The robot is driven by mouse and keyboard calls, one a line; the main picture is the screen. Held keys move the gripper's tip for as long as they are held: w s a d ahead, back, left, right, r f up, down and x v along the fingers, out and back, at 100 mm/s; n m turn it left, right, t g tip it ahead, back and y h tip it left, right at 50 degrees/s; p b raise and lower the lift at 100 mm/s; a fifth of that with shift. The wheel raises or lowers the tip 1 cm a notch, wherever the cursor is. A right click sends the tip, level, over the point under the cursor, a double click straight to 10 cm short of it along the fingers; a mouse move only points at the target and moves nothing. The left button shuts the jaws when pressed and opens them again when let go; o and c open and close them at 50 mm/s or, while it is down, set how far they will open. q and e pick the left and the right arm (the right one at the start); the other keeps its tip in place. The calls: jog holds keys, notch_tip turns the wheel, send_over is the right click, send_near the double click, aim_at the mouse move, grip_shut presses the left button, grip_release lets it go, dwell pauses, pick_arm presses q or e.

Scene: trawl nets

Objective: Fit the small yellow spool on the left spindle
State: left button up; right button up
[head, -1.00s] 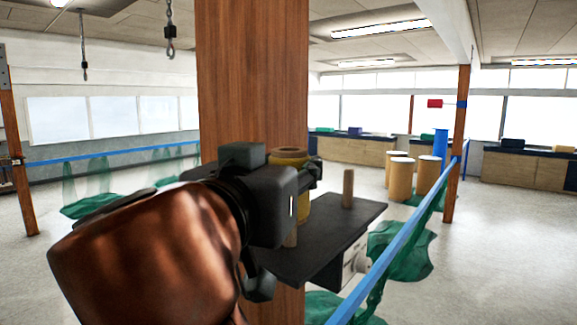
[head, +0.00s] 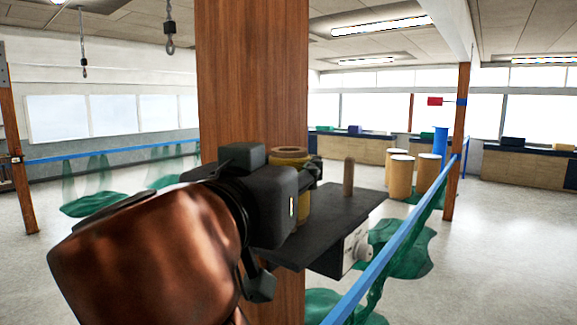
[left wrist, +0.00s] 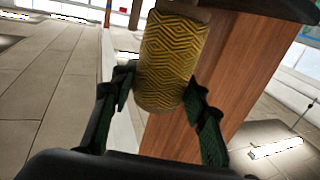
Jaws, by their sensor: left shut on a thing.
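The small yellow spool (head: 303,207) is held upright by my left gripper (head: 312,178), at the left part of a dark shelf (head: 330,225). Its tan top rim (head: 290,153) shows above the gripper. In the left wrist view the patterned yellow spool (left wrist: 170,60) sits between the two fingers (left wrist: 160,100), which are shut on it. A bare wooden spindle (head: 348,177) stands on the right of the shelf. My right gripper is not in view.
A thick wooden post (head: 252,80) rises behind the gripper. A blue rail (head: 400,240) with green netting (head: 400,250) runs along the right. Space above the shelf's right half is clear except for the bare spindle.

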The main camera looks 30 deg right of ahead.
pick_arm(q)
jog(key=shift+f+b, duration=0.6)
jog(key=shift+f, duration=0.05)
jog(key=o, duration=1.3)
jog(key=shift+o, duration=0.2)
jog(key=v, duration=1.2)
